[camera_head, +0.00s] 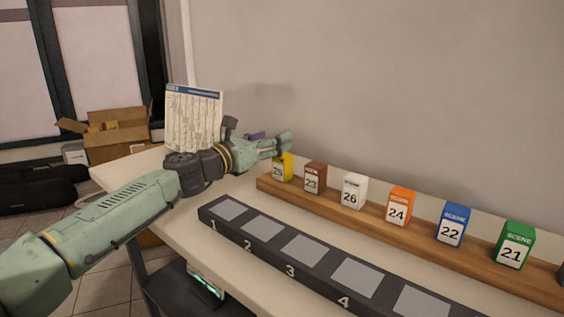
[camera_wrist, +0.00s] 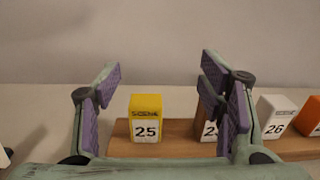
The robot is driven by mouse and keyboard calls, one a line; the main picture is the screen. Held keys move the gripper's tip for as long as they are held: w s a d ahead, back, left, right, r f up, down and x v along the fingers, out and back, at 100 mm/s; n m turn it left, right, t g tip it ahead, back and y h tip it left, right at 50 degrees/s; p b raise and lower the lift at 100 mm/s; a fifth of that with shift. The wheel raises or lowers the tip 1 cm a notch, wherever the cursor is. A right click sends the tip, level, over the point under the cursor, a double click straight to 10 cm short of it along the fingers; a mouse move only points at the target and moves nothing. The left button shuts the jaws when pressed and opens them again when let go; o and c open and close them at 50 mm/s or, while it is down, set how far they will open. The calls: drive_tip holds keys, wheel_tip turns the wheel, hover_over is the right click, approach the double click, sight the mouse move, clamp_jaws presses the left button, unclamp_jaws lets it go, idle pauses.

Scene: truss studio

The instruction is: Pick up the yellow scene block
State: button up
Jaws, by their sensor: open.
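The yellow scene block (camera_head: 283,168) stands upright at the left end of a wooden rail (camera_head: 334,205), partly covered by my gripper (camera_head: 288,142) in the head view. It has a white face with the number 25. In the wrist view the yellow block (camera_wrist: 145,117) shows between the two spread fingers of my gripper (camera_wrist: 163,92), nearer the left finger, and ahead of them. The fingers are open and empty. The brown block (camera_wrist: 209,130), just right of the yellow one on the rail, is partly hidden behind the right finger in the wrist view.
White (camera_head: 354,191), orange (camera_head: 400,206), blue (camera_head: 452,224) and green (camera_head: 514,245) blocks stand farther right on the rail. A dark strip with numbered grey pads (camera_head: 303,250) lies in front. A printed board (camera_head: 194,118) stands at the table's back left.

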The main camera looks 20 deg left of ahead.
sight(278, 164)
drive_tip(key=shift+y, duration=0.3)
drive_tip(key=f, duration=0.3)
drive_tip(key=a+f+p, duration=0.1)
drive_tip(key=f, duration=0.5)
drive_tip(key=shift+w+a, duration=0.25)
drive_tip(key=shift+w, duration=0.05)
drive_tip(key=shift+w+d+f+p, duration=0.1)
drive_tip(key=shift+w+d+p, duration=0.15)
drive_tip(key=shift+w, duration=0.3)
drive_tip(key=p+x, duration=0.1)
drive_tip(key=x, duration=0.4)
drive_tip(key=shift+w+p, duration=0.25)
drive_tip(key=shift+p, duration=0.1)
drive_tip(key=c, duration=1.3)
drive_tip(key=shift+r, duration=0.25)
